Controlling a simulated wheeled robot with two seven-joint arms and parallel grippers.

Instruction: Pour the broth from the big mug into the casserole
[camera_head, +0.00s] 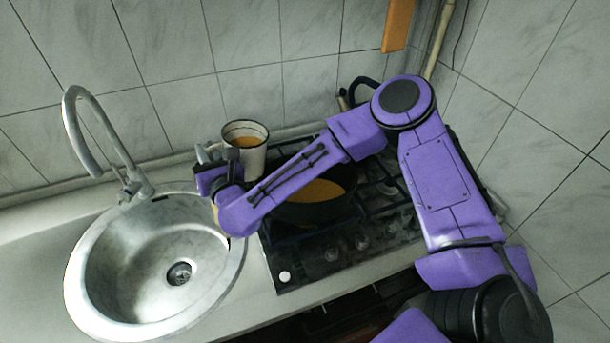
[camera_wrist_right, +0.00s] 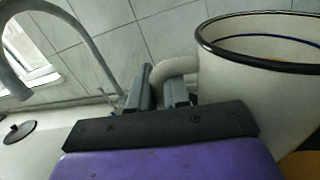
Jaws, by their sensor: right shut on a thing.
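The big mug (camera_head: 249,156) is cream enamel with a dark rim and shows orange broth inside. It looks upright or nearly so, left of the stove's back corner. In the right wrist view, the mug (camera_wrist_right: 245,105) fills the right side. My right gripper (camera_wrist_right: 160,88) is shut on its handle (camera_wrist_right: 178,66); the gripper (camera_head: 208,165) also shows in the head view, left of the mug. The dark casserole (camera_head: 312,211) sits on the stove with orange content, partly hidden by my right forearm. I cannot tell whether the mug touches the counter. My left gripper is out of view.
The steel sink (camera_head: 130,255) with a tall faucet (camera_head: 84,98) lies to the left. The black stove (camera_head: 340,255) is under the casserole. A tiled wall closes the back. A dark handled thing (camera_head: 360,92) stands behind the stove, partly hidden by my arm.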

